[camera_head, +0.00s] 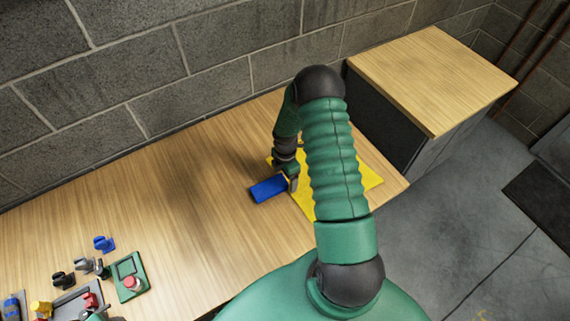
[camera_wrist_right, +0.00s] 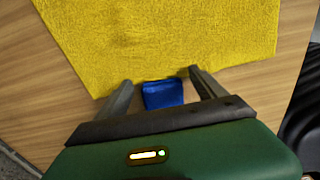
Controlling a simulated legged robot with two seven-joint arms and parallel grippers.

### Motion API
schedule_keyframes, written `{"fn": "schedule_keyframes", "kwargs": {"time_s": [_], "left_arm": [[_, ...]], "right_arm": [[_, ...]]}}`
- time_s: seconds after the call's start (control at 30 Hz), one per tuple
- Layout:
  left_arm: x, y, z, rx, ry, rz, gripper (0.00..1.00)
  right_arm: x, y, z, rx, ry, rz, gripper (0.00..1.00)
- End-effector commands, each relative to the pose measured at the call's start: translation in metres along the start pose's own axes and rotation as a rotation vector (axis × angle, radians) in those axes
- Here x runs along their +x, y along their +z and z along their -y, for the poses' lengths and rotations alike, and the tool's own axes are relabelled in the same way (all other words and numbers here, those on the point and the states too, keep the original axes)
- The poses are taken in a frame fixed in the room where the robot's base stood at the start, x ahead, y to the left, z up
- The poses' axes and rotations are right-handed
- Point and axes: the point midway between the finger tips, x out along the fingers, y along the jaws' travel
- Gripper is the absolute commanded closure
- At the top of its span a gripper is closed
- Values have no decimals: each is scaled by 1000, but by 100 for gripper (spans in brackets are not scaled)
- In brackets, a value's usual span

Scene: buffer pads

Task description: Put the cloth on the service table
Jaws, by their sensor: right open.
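A yellow cloth (camera_head: 363,181) lies flat on the long wooden table (camera_head: 190,190), partly hidden behind my right arm. It also fills the top of the right wrist view (camera_wrist_right: 165,40). My right gripper (camera_head: 290,182) is low over the table at the cloth's left edge. In the wrist view my right gripper (camera_wrist_right: 160,80) has its fingers apart, with a blue block (camera_wrist_right: 162,95) showing between them. The blue block (camera_head: 268,189) lies beside the cloth's left edge; whether the fingers touch it I cannot tell.
A dark cabinet with a wooden top (camera_head: 432,75) stands at the right end of the table. A grey block wall (camera_head: 120,70) runs behind. Several small parts, including a green plate (camera_head: 129,275), sit at the lower left. The table's middle is clear.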

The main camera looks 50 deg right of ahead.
Motion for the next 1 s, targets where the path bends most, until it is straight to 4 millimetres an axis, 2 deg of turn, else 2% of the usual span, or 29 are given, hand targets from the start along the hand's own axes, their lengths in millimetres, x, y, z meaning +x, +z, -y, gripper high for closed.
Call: {"fn": "schedule_keyframes", "kwargs": {"time_s": [0.2, 0.3, 0.43, 0.63, 0.67, 0.77, 0.87, 0.9, 1.0], "left_arm": [[8, 2, 0, 0, 0, 2, 43], [9, 3, 0, 0, 0, 2, 43], [9, 3, 0, 0, 0, 2, 43], [9, 3, 0, 0, 0, 2, 43], [9, 3, 0, 0, 0, 2, 43], [8, 3, 0, 0, 0, 2, 43], [8, 3, 0, 1, 0, 2, 43], [9, 3, 0, 0, 0, 2, 43], [9, 3, 0, 0, 0, 2, 43]], "right_arm": [[-63, 1, -3, 1, 17, 5, 20], [-88, 1, -3, 0, 18, 5, 20], [-106, 0, -3, -1, 17, 5, 20], [-115, -5, -4, 15, 18, 6, 20], [-118, -12, -3, 36, 22, 8, 20], [-141, -54, 5, 195, 57, 18, 20], [-170, -115, 31, 475, 116, 1, 20], [-181, -138, 46, 603, 140, -20, 20], [-199, -182, 84, 899, 175, -94, 20]]}}
